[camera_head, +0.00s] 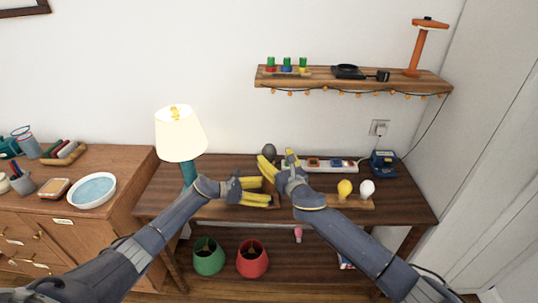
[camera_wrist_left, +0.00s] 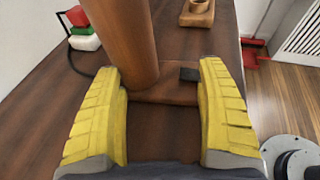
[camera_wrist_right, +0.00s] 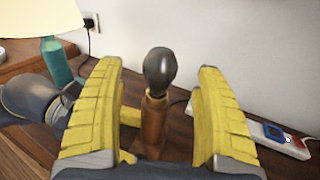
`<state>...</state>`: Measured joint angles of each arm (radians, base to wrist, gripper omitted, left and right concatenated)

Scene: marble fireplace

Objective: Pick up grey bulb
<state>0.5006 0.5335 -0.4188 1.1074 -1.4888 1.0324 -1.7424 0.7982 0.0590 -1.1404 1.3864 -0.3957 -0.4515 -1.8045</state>
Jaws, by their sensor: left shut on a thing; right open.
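The grey bulb (camera_head: 268,151) stands upright on top of a wooden post near the back of the table. In the right wrist view the bulb (camera_wrist_right: 159,70) sits ahead, centred between the spread yellow fingers of my right gripper (camera_wrist_right: 163,110), which touch nothing visible. My left gripper (camera_head: 260,191) is low at the post, its fingers around the wooden stand. In the left wrist view the post (camera_wrist_left: 122,45) rises beside one finger, and its flat base (camera_wrist_left: 165,92) spans between the fingers of my left gripper (camera_wrist_left: 162,115). The bulb is out of that view.
A yellow bulb (camera_head: 345,188) and a white bulb (camera_head: 367,188) stand at the right. A power strip (camera_head: 332,164) lies behind my right gripper. A lit lamp (camera_head: 181,135) stands left. A shelf (camera_head: 350,82) with small items hangs above. Green and red shades (camera_head: 252,260) sit below.

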